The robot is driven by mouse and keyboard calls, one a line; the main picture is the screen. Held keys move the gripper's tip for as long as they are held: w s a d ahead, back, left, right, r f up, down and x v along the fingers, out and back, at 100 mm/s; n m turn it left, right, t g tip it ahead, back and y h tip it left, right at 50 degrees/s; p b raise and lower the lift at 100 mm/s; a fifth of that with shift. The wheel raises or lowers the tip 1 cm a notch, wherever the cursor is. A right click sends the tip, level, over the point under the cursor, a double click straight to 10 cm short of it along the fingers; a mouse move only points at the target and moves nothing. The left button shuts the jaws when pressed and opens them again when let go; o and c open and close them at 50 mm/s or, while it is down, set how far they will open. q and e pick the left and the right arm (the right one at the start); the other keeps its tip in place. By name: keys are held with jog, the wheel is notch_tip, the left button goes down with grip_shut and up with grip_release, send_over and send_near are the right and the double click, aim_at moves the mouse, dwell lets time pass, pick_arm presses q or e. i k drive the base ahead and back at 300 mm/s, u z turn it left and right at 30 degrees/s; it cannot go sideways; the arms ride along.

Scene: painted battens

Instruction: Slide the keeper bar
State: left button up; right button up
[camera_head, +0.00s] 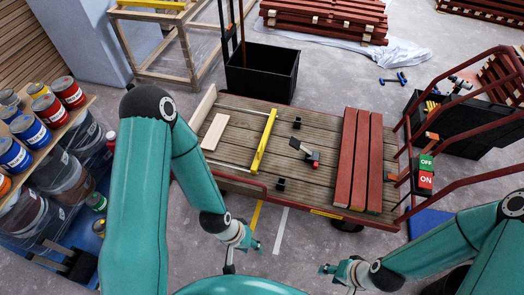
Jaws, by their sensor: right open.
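A yellow bar (264,141), which looks like the keeper bar, lies across the wooden deck of a red-framed cart (232,135). Small black brackets (281,184) stand on the deck to its right. My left gripper (256,246) is in front of the cart's near edge, below the bar in the picture and apart from it. It is small here, and its jaws cannot be made out. My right gripper (324,269) is open and empty, further right and nearer to me, clear of the cart.
Dark red battens (361,160) lie on the deck's right side. Green OFF and red ON signs (425,180) hang at the right rail. Paint cans (33,130) fill a left shelf.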

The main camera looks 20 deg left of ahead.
aim_at(258, 158)
jog(key=u, duration=0.1)
jog(key=i, duration=1)
jog(key=z, duration=0.1)
